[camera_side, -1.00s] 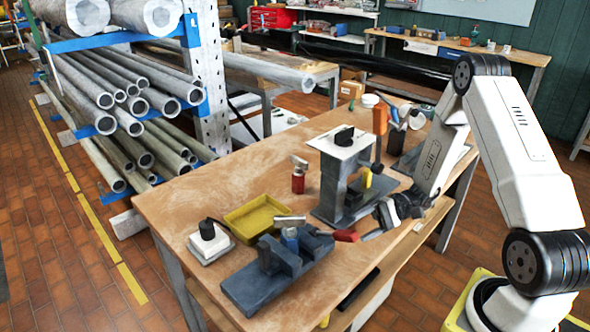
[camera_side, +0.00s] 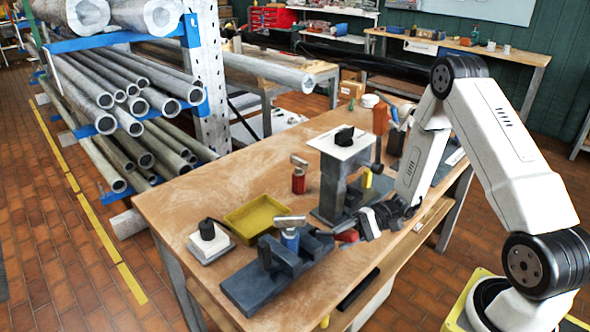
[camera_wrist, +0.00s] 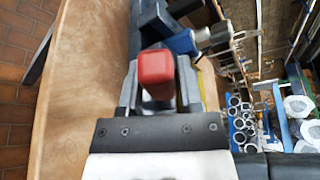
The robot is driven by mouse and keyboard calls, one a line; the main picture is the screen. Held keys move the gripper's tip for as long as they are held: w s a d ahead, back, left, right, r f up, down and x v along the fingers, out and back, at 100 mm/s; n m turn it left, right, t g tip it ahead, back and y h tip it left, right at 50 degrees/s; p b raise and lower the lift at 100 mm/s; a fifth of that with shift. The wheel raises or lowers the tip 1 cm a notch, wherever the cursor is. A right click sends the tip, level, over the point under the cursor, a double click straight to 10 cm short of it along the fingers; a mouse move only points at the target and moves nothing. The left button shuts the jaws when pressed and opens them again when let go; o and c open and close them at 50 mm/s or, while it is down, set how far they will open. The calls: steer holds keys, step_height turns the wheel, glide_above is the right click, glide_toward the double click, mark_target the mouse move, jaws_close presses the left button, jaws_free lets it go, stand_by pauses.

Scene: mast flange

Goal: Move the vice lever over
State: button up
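The dark blue-grey vice (camera_side: 262,285) sits at the near end of the wooden bench. Its lever has a red handle (camera_side: 346,236) pointing right, toward my arm. My gripper (camera_side: 362,226) is low over the bench's right edge, at the handle's end. In the wrist view, the red handle (camera_wrist: 155,72) lies between the two grey fingers of my gripper (camera_wrist: 157,80). The fingers look spread on either side of it, with little gap; contact is not clear. The vice body is only partly seen behind the handle.
A blue bottle-like item with a grey head (camera_side: 290,236) stands against the vice. A yellow tray (camera_side: 255,217), a switch box (camera_side: 209,240), a red item (camera_side: 299,177) and a grey stand with a white top (camera_side: 342,150) are nearby. Bare bench lies left.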

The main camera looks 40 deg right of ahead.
jaws_close()
stand_by(1.1)
